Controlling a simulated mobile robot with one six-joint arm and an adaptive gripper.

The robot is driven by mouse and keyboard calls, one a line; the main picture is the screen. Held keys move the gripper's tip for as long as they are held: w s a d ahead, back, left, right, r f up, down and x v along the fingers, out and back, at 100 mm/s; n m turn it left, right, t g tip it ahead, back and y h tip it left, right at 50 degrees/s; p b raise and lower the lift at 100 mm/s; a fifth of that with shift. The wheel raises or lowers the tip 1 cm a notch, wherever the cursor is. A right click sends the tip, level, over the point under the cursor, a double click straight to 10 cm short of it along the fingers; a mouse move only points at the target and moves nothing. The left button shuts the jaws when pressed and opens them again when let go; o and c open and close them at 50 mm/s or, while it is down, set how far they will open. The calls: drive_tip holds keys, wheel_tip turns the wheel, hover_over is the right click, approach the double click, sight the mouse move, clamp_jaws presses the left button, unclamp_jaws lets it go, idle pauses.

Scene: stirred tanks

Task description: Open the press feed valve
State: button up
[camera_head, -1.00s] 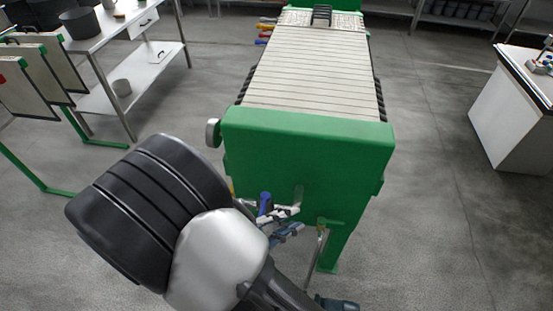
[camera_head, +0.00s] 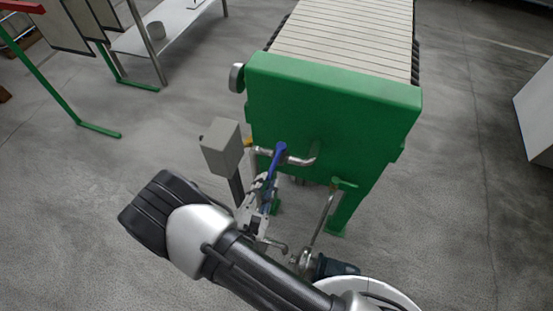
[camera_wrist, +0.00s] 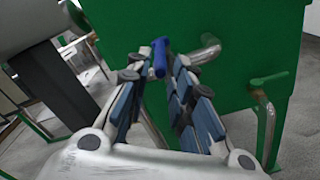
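The valve's blue lever handle (camera_head: 277,158) sits on a metal pipe at the near end of the green press. The handle also shows in the wrist view (camera_wrist: 160,57), rising between and just beyond my fingertips. My gripper (camera_head: 268,183) is below and very close to the handle. In the wrist view my gripper (camera_wrist: 160,72) has its fingers apart, one on each side of the handle. I cannot tell whether either finger touches it. The valve body is partly hidden by the fingers.
The green press (camera_head: 330,110) stands directly ahead. A grey box (camera_head: 222,148) on a dark post is close left of my gripper. A second pipe with a green handle (camera_head: 343,184) is to the right.

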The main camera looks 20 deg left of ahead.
sight(276, 157)
drive_tip(key=w, duration=0.3)
drive_tip(key=w+b, duration=0.1)
drive_tip(key=w, duration=0.6)
drive_tip(key=shift+d+b, duration=0.4)
clamp_jaws()
